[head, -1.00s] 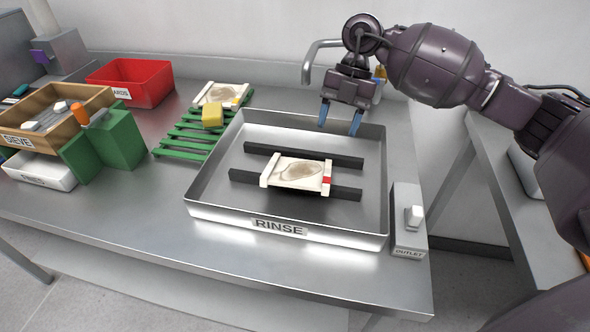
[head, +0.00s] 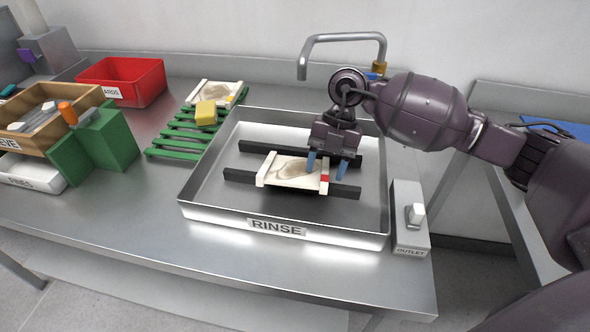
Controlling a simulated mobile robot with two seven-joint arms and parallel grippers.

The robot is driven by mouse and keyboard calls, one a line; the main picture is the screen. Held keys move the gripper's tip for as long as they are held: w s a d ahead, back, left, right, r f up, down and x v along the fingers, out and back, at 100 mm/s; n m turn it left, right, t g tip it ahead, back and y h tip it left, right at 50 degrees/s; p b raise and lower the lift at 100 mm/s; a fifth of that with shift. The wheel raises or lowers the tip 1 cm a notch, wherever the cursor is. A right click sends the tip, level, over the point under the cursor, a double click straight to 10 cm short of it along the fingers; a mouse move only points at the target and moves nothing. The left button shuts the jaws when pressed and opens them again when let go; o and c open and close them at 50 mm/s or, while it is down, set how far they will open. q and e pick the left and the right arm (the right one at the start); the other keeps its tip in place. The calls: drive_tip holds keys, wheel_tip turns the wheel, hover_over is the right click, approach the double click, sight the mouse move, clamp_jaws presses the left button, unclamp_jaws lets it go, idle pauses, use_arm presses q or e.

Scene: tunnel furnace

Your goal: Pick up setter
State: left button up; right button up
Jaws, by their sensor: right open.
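A cream setter (head: 285,172) with a brownish stain and a red mark at its right end lies across two dark bars (head: 345,191) inside the metal RINSE tray (head: 205,209). A similar cream plate (head: 213,92) with a yellow mark lies on the green rack at the back. My right gripper (head: 326,168) is open, with its blue fingers pointing down at the right end of the setter in the tray. One finger overlaps the setter in the picture; I cannot tell whether they touch. My left gripper is not in view.
A yellow sponge (head: 206,113) sits on the green slatted rack (head: 180,137). A faucet (head: 340,38) rises behind the tray. An OUTLET box (head: 408,222) stands to its right. A red bin (head: 122,80), wooden SIEVE box (head: 46,120) and green holder (head: 108,143) are left.

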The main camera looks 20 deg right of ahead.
clamp_jaws()
idle(0.4)
